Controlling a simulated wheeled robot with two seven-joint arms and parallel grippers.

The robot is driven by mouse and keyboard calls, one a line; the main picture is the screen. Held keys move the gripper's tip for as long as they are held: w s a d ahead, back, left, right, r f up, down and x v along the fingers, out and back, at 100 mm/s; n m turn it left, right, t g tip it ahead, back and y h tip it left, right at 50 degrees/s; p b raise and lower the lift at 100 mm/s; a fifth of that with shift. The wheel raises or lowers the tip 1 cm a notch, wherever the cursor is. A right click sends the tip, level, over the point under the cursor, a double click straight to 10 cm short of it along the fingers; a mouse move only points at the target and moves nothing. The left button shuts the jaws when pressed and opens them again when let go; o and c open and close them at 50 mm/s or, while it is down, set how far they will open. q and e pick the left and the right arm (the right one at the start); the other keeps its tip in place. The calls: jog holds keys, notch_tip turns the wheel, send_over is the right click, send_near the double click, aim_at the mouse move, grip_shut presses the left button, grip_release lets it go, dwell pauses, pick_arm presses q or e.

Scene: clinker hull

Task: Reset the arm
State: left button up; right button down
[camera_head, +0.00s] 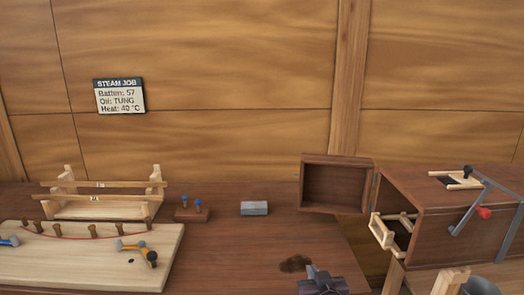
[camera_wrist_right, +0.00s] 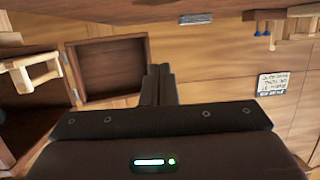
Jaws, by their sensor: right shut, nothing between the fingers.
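My right gripper (camera_head: 321,277) is at the bottom of the head view, low over the front of the brown workbench (camera_head: 235,250). In the right wrist view its two dark fingers (camera_wrist_right: 158,85) are together with nothing between them. It touches no object that I can see. My left gripper is not in the head view.
A steam box (camera_head: 445,205) with a red-handled lever stands at right, its open door (camera_head: 336,187) beside it. At left are a pale board (camera_head: 90,270) with pegs and clamps, and a batten rack (camera_head: 100,210). A grey block (camera_head: 254,208) lies mid-bench.

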jog(key=s+d+f+g, duration=0.2)
jog(key=s+f+g, duration=0.15)
jog(key=s, duration=0.75)
jog(key=s+d+f+n+g+h, duration=0.15)
jog(key=s+g, duration=0.25)
jog(key=s, duration=0.6)
jog(key=s+d+f+m+g, duration=0.1)
jog(key=s+d+f+g, duration=0.25)
jog(key=s, duration=0.75)
notch_tip(320, 180, down, 30)
jog(key=s+g, duration=0.1)
jog(key=g, duration=0.1)
jog(key=s+d+f+g, duration=0.1)
jog(key=s+d+f, duration=0.2)
jog(key=s+f, duration=1.4)
jog(key=s+n, duration=0.1)
jog(key=s, duration=0.1)
jog(key=shift+s+f, duration=0.3)
jog(key=shift+s, duration=0.05)
jog(key=shift+s, duration=0.1)
